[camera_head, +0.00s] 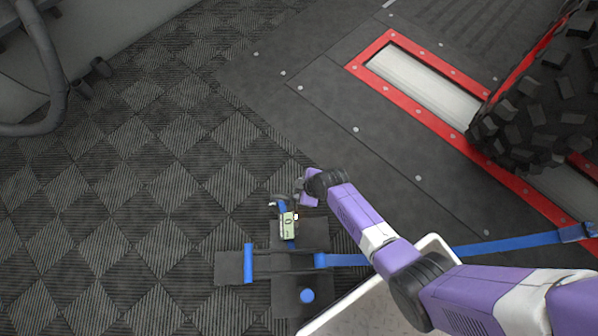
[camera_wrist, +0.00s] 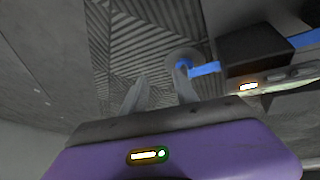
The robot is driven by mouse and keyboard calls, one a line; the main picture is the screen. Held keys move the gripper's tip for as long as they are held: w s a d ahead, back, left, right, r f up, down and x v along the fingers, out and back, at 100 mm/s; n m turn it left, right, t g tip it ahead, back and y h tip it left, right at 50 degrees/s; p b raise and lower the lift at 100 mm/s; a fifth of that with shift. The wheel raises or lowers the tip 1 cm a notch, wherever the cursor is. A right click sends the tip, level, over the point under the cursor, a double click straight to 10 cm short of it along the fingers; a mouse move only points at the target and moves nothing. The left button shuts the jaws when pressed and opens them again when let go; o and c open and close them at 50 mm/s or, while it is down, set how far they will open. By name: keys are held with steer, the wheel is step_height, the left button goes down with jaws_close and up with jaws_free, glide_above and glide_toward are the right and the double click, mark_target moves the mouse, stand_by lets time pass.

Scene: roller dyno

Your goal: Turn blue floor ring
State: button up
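A small blue part (camera_head: 281,206), seemingly the floor ring, shows beside my gripper in the head view, just above a meter with a pale green face (camera_head: 288,226). It is too small and partly hidden to make out its full shape. In the wrist view a blue piece (camera_wrist: 205,69) runs right from a grey curved hook shape near the right fingertip. My gripper (camera_wrist: 160,82) has its two grey fingers apart with bare floor between them. The right finger is close to or against the hook shape; I cannot tell whether they touch.
Red-framed rollers (camera_head: 420,85) and a knobby tire (camera_head: 535,110) stand upper right.

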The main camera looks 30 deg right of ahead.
jaws_close()
steer(key=shift+w+d, duration=0.1)
steer(key=shift+d, duration=0.15)
stand_by(0.9)
steer(key=shift+o, duration=0.7)
jaws_free()
steer(key=s+d+r+p, duration=0.4)
steer(key=d+r+p, duration=0.1)
steer(key=d+r, duration=0.1)
steer(key=shift+s+d+r, duration=0.15)
steer(key=shift+d+r, duration=0.15)
steer(key=shift+r, duration=0.25)
